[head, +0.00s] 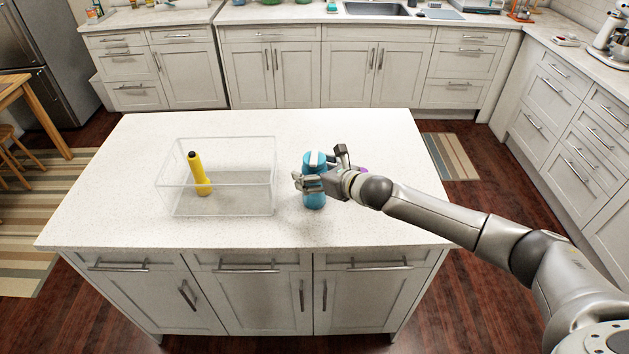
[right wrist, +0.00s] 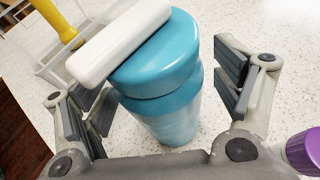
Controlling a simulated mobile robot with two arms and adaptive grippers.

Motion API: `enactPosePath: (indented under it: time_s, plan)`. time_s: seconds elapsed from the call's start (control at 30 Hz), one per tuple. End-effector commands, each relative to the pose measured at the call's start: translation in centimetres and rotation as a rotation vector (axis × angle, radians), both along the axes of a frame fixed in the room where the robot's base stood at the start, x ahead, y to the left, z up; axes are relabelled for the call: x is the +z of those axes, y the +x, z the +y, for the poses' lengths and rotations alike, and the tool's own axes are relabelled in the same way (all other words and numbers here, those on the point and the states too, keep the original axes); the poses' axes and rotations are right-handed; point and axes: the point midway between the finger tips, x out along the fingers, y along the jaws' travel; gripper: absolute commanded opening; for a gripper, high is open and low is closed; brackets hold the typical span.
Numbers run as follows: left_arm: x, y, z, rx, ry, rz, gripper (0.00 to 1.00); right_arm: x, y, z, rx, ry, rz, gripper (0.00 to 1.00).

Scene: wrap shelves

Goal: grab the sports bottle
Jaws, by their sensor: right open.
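The sports bottle (head: 315,199) is blue with a white piece across its lid and stands upright on the island countertop. It also fills the middle of the right wrist view (right wrist: 172,110). My right gripper (head: 318,174) is at the bottle. In the right wrist view my right gripper (right wrist: 165,95) is open, with a finger pad on each side of the bottle. A gap shows between the right finger and the bottle; contact on the left side is hard to tell. My left gripper is not in view.
The front countertop (head: 300,235) is clear.

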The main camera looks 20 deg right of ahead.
Motion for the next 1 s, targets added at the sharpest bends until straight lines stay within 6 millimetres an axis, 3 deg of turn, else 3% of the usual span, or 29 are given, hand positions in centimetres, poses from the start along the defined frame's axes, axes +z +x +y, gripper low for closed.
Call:
enactPosePath:
  time_s: [0.07,0.5,1.0]
  plan:
    - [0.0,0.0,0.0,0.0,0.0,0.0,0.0,0.0,0.0,0.0,0.0,0.0,0.0,0.81]
    - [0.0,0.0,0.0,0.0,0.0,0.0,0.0,0.0,0.0,0.0,0.0,0.0,0.001,0.25]
    - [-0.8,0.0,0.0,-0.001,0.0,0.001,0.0,1.4,0.1,-0.1,0.002,-0.001,-0.007,0.25]
